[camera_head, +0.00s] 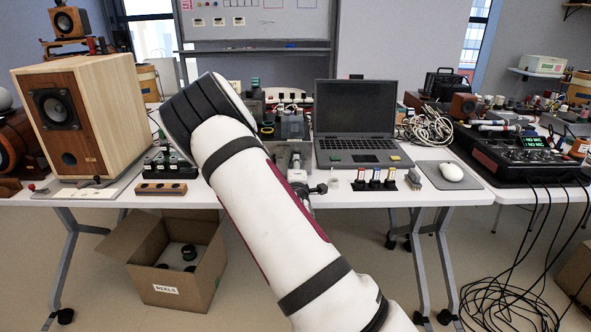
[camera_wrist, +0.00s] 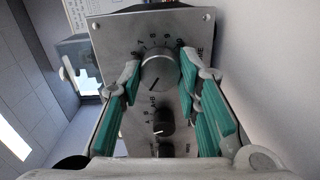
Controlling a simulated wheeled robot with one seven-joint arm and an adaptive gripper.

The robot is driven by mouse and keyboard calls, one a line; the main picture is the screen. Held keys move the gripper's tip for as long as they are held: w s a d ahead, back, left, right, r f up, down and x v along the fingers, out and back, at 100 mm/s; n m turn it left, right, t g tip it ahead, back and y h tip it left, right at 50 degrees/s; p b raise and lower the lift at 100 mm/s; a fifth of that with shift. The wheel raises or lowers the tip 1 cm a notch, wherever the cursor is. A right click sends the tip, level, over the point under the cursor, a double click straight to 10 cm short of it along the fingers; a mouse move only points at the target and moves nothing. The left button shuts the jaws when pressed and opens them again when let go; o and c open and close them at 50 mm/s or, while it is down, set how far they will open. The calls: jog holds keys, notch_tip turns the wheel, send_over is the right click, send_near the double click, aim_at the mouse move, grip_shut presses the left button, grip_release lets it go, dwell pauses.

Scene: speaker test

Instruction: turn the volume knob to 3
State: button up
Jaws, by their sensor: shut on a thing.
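In the wrist view, a grey metal panel (camera_wrist: 118,38) carries a round volume knob (camera_wrist: 160,68) with a numbered scale along its upper edge. A dark mark on the knob's face points down and to the left; the number it meets is hidden. My gripper (camera_wrist: 160,78) is shut on the volume knob, with a green-padded finger at its left and right sides. A smaller black knob (camera_wrist: 163,122) is below it, and another control is partly visible lower down. In the head view, my arm hides the gripper and the knob.
A wooden speaker (camera_head: 103,105) stands at the left of the white table (camera_head: 455,192). An open laptop (camera_head: 355,125), a mouse (camera_head: 451,172) and a black mixer (camera_head: 520,150) are to the right. An open cardboard box (camera_head: 150,275) sits on the floor.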

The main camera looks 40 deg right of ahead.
dwell(0.3)
jog(key=o, duration=1.1)
jog(key=shift+o, duration=0.2)
jog(key=v, duration=1.2)
